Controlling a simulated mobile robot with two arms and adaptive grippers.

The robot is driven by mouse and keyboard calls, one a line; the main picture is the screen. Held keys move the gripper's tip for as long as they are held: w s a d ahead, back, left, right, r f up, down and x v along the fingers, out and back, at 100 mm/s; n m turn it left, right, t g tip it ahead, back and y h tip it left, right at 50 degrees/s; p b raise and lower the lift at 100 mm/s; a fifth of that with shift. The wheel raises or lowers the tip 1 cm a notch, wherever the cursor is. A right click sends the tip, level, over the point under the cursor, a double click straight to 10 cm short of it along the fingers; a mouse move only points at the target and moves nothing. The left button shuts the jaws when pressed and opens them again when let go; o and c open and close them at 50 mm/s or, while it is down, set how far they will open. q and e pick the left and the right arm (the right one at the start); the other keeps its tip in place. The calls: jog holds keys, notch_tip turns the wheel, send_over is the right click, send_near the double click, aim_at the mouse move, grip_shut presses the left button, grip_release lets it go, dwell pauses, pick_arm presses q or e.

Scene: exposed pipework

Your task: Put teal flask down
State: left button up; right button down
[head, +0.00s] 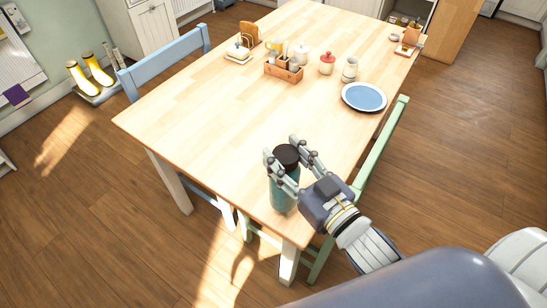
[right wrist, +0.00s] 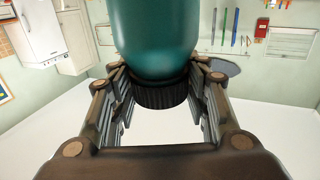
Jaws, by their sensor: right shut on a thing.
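The teal flask (head: 284,194) has a dark lid and looks upright at the near corner of the wooden table (head: 190,115). My right gripper (head: 281,148) has its fingers on both sides of the flask's upper part and is shut on it. In the right wrist view the teal body (right wrist: 155,35) and its dark ribbed lid (right wrist: 160,94) show between the fingers (right wrist: 162,100). I cannot tell whether the flask's base touches the tabletop. My left gripper is not in view.
A blue plate (head: 364,97), a white jar (head: 350,70), a red pot (head: 327,63) and a wooden caddy (head: 284,73) stand farther back. A green chair (head: 380,150) is at the right side, a blue chair (head: 165,62) at the left. The table's near left part is clear.

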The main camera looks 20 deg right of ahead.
jog(key=shift+x, duration=1.45)
jog(key=shift+w+a+r, duration=0.1)
jog(key=shift+w+a, duration=0.25)
jog(key=shift+a, duration=0.05)
jog(key=shift+f, duration=1.9)
jog(key=c, duration=0.9)
grip_release()
jog(key=shift+s+f, duration=0.1)
jog(key=shift+f, duration=0.05)
